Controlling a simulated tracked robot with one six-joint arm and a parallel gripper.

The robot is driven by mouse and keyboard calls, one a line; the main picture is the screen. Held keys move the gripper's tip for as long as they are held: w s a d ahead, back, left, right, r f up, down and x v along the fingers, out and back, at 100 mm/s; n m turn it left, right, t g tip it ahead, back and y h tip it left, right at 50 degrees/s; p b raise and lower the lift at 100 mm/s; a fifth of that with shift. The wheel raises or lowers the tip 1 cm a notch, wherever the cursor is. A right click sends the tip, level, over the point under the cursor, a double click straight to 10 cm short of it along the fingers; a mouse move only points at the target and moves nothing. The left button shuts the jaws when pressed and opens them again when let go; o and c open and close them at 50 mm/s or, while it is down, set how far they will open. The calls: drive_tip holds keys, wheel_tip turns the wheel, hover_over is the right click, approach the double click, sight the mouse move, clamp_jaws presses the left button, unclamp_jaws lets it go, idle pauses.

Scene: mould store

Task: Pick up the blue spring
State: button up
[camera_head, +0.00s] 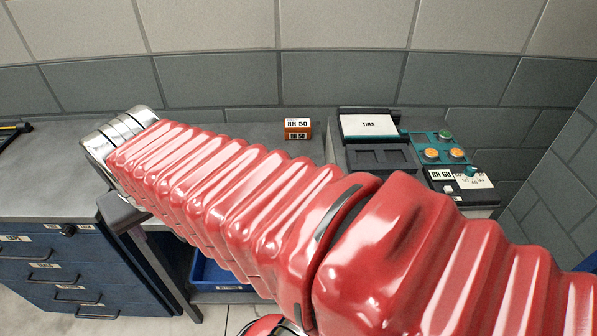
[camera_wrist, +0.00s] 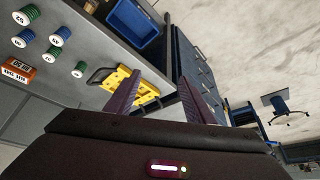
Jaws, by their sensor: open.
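Several small ribbed cylinders with pale, marked ends, which look like springs, stand on the grey bench at upper left in the wrist view.
A yellow tool (camera_wrist: 120,84) with a dark handle lies near the left finger. An orange box (camera_head: 297,129) stands towards the wall, left of a dark control unit (camera_head: 377,159). A blue bin (camera_head: 222,279) is below the bench. A blue drawer cabinet (camera_head: 75,265) stands left.

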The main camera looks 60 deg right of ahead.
drive_tip(key=d+f+m+g+h, duration=0.25)
drive_tip(key=d+m, duration=0.65)
drive_tip(key=d, duration=1.1)
drive_tip(key=s+d+f+m+g, duration=0.1)
drive_tip(key=s+d+f+m, duration=0.1)
drive_tip(key=d, duration=0.6)
drive_tip(key=s+d+f+m+g, duration=0.1)
drive_tip(key=s+d+m, duration=0.3)
drive_tip(key=d, duration=0.4)
drive_tip(key=shift+s+d+f+m+g, duration=0.25)
drive_tip(key=shift+s+f+m+g, duration=0.15)
drive_tip(key=shift+g, duration=0.15)
drive_tip(key=shift+x, duration=4.3)
drive_tip(key=shift+x, duration=2.6)
drive_tip(key=shift+a, duration=0.1)
drive_tip(key=shift+c, duration=0.7)
